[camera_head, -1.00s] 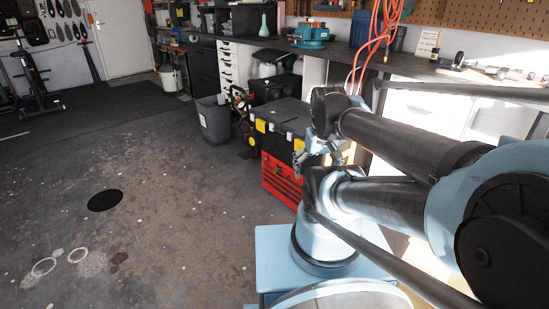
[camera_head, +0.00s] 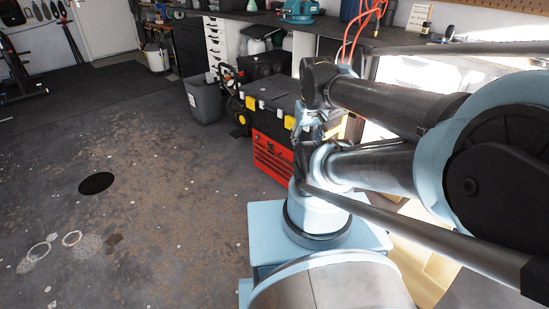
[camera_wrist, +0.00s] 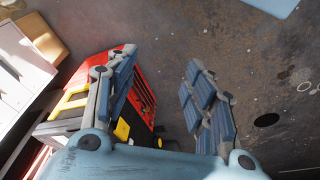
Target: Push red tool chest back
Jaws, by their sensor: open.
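The red tool chest (camera_head: 270,160) stands on the floor with a drawer front facing the open floor. A black toolbox (camera_head: 268,97) with yellow latches sits on top of it. My arm covers the chest's right side in the head view. In the wrist view, the red chest (camera_wrist: 86,71) lies at the left, partly behind my left finger. My gripper (camera_wrist: 160,65) is open and empty, its fingers wide apart. The left finger overlaps the chest in the picture; I cannot tell whether they touch. The right finger is over bare floor.
A grey bin (camera_head: 203,98) stands left of the chest, with a black and orange tool (camera_head: 236,105) between them. A workbench (camera_head: 350,42) with white drawers (camera_head: 217,45) runs behind. A cardboard box (camera_wrist: 42,38) shows in the wrist view. The floor at left is clear.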

